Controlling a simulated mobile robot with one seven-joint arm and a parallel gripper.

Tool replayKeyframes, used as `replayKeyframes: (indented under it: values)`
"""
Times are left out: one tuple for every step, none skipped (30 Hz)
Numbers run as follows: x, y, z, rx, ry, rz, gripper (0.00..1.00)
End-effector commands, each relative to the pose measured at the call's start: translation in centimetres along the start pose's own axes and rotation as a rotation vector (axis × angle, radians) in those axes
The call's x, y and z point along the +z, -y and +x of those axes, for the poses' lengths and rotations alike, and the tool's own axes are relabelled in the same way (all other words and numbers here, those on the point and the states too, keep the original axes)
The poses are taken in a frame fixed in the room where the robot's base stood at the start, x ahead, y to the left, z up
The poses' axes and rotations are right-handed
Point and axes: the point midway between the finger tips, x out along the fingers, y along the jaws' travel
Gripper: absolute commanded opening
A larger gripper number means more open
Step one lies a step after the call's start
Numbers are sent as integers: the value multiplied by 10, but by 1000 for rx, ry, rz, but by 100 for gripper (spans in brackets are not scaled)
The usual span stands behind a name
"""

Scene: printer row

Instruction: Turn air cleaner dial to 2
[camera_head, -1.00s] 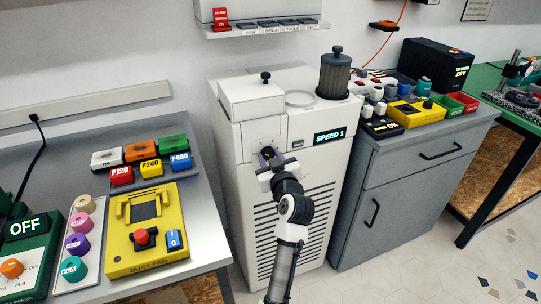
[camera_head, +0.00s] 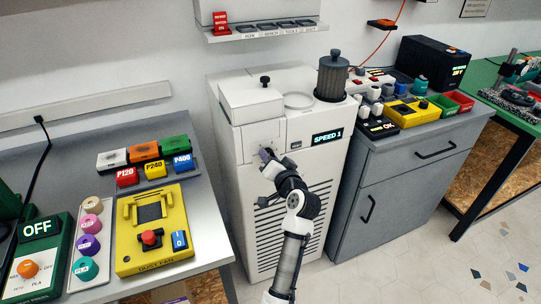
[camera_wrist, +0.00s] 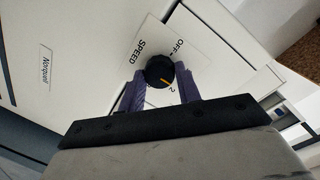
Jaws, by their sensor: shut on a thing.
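The air cleaner (camera_head: 312,160) is a tall white cabinet, and its small display (camera_head: 327,136) reads SPEED 1. Its black round dial (camera_wrist: 159,70) sits on a pale label with OFF and SPEED printed on it. The dial's yellow pointer line faces the lower right, close to the mark 2. My gripper (camera_wrist: 160,88) is shut on the dial, with one purple finger on each side of it. In the head view my gripper (camera_head: 266,156) is at the cabinet's upper front and hides the dial.
A bench with a yellow dust fan box (camera_head: 154,228) and coloured blocks stands to the left. A grey drawer cabinet (camera_head: 400,175) stands close on the right. A dark filter canister (camera_head: 333,75) stands on top of the cleaner. Tiled floor is open at the lower right.

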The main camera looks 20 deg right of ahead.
Motion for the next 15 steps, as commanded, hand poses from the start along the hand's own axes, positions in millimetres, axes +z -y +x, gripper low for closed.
replayKeyframes:
  values:
    - [-2,1,0,-3,3,45,10]
    - [-3,1,0,-5,5,73,10]
    - [-3,1,0,-9,8,111,10]
    - [-3,1,0,-11,11,138,10]
    - [-3,1,0,-13,13,164,10]
    - [-3,1,0,-16,15,199,10]
    - [-3,1,0,-19,18,225,10]
    - [-3,1,0,-21,20,249,10]
    - [-3,0,0,-23,23,281,10]
    - [-3,0,0,-25,25,304,10]
    - [-3,0,0,-28,27,326,10]
    - [-3,0,0,-30,29,355,10]
    - [-3,0,0,-32,31,373,10]
    - [-3,0,0,-33,32,392,10]
    - [-3,0,0,-36,34,415,10]
